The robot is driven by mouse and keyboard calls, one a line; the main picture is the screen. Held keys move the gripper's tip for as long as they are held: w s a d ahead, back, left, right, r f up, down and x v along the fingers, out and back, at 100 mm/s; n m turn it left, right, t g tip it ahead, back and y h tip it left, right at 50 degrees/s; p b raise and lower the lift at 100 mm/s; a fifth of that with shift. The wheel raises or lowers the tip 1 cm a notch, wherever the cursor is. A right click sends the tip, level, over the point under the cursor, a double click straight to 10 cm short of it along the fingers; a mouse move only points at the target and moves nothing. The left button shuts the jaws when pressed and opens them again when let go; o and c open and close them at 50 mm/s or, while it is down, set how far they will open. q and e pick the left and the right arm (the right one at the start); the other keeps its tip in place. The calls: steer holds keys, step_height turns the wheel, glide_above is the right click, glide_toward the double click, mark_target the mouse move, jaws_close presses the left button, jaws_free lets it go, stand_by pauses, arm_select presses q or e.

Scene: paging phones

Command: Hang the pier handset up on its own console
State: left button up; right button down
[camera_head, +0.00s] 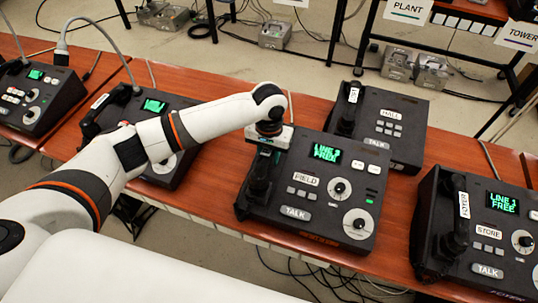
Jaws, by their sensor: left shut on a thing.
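My left gripper (269,138) comes down over the upper end of a black handset (258,190) and is shut on it. That handset lies along the left side of the console marked FIELD (315,222), whose green screen reads LINE 2 FREE. The gripper covers the handset's upper part, so I cannot read a name on it. I cannot tell if it is fully seated in the cradle. No label that I can clearly read as PIER shows. My right gripper is out of view.
The HALL console (392,127) stands behind, its handset (349,108) carrying a small unreadable tag. The STORE console (487,262) at right bears a handset tagged FOYER (457,230). More consoles stand at left, one (163,172) partly behind my arm. PLANT (408,10) and TOWER (522,35) signs hang behind.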

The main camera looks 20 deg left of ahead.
arm_select(q)
steer(key=shift+f, duration=0.65)
steer(key=o, duration=1.1)
steer(key=shift+f, duration=0.15)
step_height(320, 180, up, 12)
steer(key=shift+r+b, duration=0.2)
steer(key=shift+b, duration=0.4)
